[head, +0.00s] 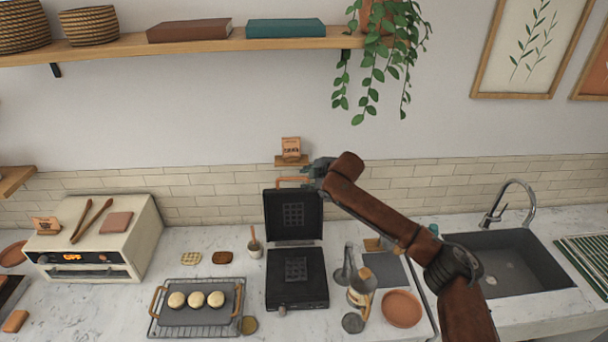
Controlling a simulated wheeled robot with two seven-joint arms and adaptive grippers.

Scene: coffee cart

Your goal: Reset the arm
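My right arm comes in from the lower right, and its dark gripper (316,172) is at the upper right of the open waffle iron (297,275). The gripper is by the copper handle (291,180) on top of the raised lid (293,216). It looks close to or touching the handle's right end. The fingers are small and partly hidden by the wrist, so I cannot tell whether they are open or shut on it. The lid stands upright and both dark plates look empty. My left gripper is not in view.
A small packet (291,148) sits on a little wall shelf just above the gripper. A tray (208,318) with three dough balls stands left of the iron. Metal cups, a jug (361,290) and a terracotta plate (402,309) stand below my forearm. A sink (510,262) is right.

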